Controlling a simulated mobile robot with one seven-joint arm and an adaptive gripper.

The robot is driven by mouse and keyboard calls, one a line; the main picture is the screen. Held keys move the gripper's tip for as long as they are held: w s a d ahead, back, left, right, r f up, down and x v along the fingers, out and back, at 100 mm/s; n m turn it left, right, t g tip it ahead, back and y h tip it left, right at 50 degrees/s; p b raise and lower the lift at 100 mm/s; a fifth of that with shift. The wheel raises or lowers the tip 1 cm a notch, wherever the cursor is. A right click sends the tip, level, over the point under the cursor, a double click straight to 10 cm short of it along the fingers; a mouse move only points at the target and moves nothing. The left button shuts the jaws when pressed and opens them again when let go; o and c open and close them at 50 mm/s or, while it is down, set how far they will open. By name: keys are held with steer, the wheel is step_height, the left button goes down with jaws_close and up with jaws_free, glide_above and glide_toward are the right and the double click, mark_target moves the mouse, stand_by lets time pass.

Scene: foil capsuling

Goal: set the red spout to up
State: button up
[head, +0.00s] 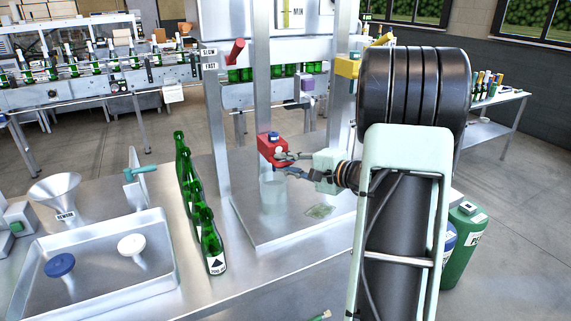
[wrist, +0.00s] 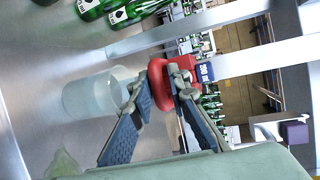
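The red spout (head: 268,152) is at the middle of the head view, low on the metal filling stand, with a dark blue cap or label on top. A clear beaker (head: 272,192) stands below it. My gripper (head: 282,163) reaches in from the right at the spout's height. In the wrist view, the two fingers (wrist: 158,82) stand apart, with the rounded end of the red spout (wrist: 157,76) between their tips. I cannot tell whether the tips touch it. The blue label (wrist: 205,72) and the beaker (wrist: 90,95) also show there.
A row of green bottles (head: 207,238) stands left of the stand. A tray (head: 100,270) with blue and white stoppers and a funnel (head: 57,192) are farther left. A red lever (head: 235,52) is higher on the stand. Bare bench lies between tray and bottles.

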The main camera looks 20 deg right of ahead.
steer(key=shift+s+f, duration=0.1)
steer(key=shift+f, duration=0.1)
jaws_close()
step_height(320, 180, up, 21)
steer(key=p, duration=0.2)
steer(key=shift+r, duration=0.2)
steer(key=o, duration=0.5)
jaws_free()
steer(key=shift+o, duration=0.3)
steer(key=shift+f, duration=0.1)
steer(key=shift+d, duration=0.1)
